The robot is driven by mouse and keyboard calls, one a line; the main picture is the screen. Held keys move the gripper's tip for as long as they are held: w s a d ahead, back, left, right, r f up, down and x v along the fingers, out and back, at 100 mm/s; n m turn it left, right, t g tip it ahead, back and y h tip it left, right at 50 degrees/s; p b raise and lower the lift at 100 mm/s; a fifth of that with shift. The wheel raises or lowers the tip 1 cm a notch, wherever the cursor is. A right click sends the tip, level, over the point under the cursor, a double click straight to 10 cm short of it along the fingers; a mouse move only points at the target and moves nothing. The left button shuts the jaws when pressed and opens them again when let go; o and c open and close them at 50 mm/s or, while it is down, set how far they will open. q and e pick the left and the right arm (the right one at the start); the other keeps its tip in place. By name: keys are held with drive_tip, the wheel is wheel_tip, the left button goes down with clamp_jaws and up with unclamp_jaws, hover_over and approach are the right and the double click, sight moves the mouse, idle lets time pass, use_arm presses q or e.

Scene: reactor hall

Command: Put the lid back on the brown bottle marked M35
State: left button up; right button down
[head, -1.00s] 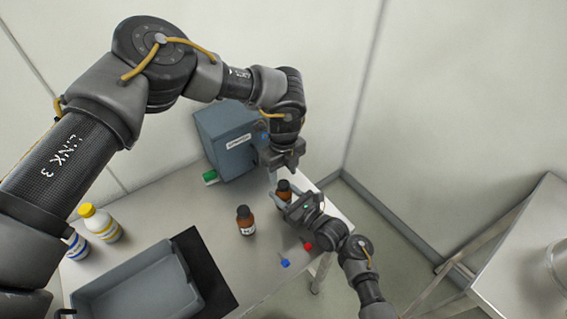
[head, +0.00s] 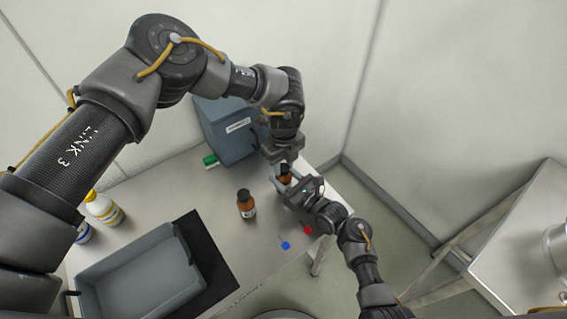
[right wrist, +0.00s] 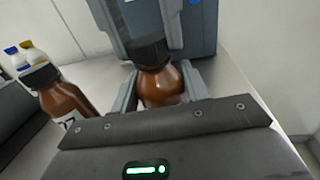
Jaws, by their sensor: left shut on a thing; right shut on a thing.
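A brown bottle (head: 285,179) stands near the table's far right corner. It also shows in the right wrist view (right wrist: 162,86), between the fingers of my right gripper (right wrist: 158,92), which is shut on its body. A black lid (right wrist: 150,50) is at the bottle's top; I cannot tell whether it is seated. My left gripper (head: 284,162) comes from above and is shut on the lid, its fingers at either side. A second brown bottle (head: 246,205) with a black cap stands apart to the left. I cannot read either bottle's label.
A blue-grey box (head: 228,130) stands behind, with a green item (head: 209,160) beside it. A grey tray (head: 140,270) lies at the front left on a black mat (head: 212,255). A white yellow-capped bottle (head: 103,208) stands left. Small red (head: 307,230) and blue (head: 285,245) pieces lie near the edge.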

use_arm(q)
drive_tip(key=m, duration=0.6)
drive_tip(key=shift+c, duration=0.5)
drive_tip(key=m, duration=0.5)
drive_tip(key=shift+m, duration=0.3)
drive_tip(key=o, duration=1.1)
drive_tip(key=shift+o, duration=0.2)
wheel_tip(320, 180, up, 12)
use_arm(e)
drive_tip(key=c, duration=0.6)
unclamp_jaws()
drive_tip(key=shift+c, duration=0.2)
